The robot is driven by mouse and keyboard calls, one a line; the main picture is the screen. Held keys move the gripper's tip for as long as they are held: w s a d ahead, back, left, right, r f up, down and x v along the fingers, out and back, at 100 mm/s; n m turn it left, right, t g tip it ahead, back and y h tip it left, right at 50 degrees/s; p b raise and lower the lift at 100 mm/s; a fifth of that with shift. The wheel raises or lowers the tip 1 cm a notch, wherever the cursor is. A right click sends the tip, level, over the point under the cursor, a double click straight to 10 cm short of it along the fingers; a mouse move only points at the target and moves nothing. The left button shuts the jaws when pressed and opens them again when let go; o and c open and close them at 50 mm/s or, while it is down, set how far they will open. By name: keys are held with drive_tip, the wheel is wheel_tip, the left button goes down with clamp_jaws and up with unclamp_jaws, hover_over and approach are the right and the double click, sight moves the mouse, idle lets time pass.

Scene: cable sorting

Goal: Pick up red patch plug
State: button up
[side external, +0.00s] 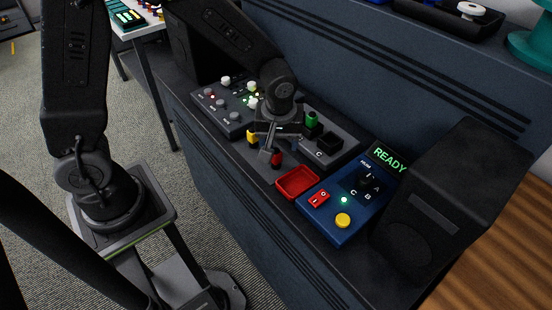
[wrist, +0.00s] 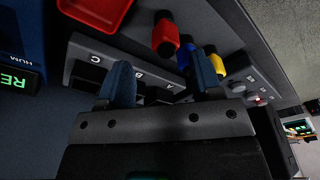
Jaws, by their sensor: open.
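The red patch plug (side external: 276,158) stands at the front of the grey socket panel, partly hidden by my gripper (side external: 270,143). In the wrist view the red plug (wrist: 165,36) appears between and past the two blue-grey fingertips, and neither finger is visibly touching it. My gripper (wrist: 163,62) is open and empty, pointing down over the panel. A yellow plug (side external: 252,136) is to the left of the red one; it also shows in the wrist view (wrist: 216,63). A blue plug (wrist: 185,52) is partly hidden behind a finger. A green plug (side external: 311,119) stands at the panel's back.
A red tray (side external: 284,190) lies right of the red plug, close to the gripper. A blue box (side external: 326,226) with a red switch and yellow button is beyond it. A knob panel (side external: 222,108) is on the left.

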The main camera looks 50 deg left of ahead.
sight(276, 154)
drive_tip(key=f, duration=0.4)
drive_tip(key=shift+s+a, duration=0.2)
drive_tip(key=shift+a, duration=0.15)
drive_tip(key=shift+w+a+f, duration=0.1)
drive_tip(key=shift+f, duration=0.55)
drive_tip(key=shift+c, duration=0.3)
drive_tip(key=c, duration=1)
drive_tip(key=shift+o, duration=0.2)
drive_tip(key=shift+r, duration=0.1)
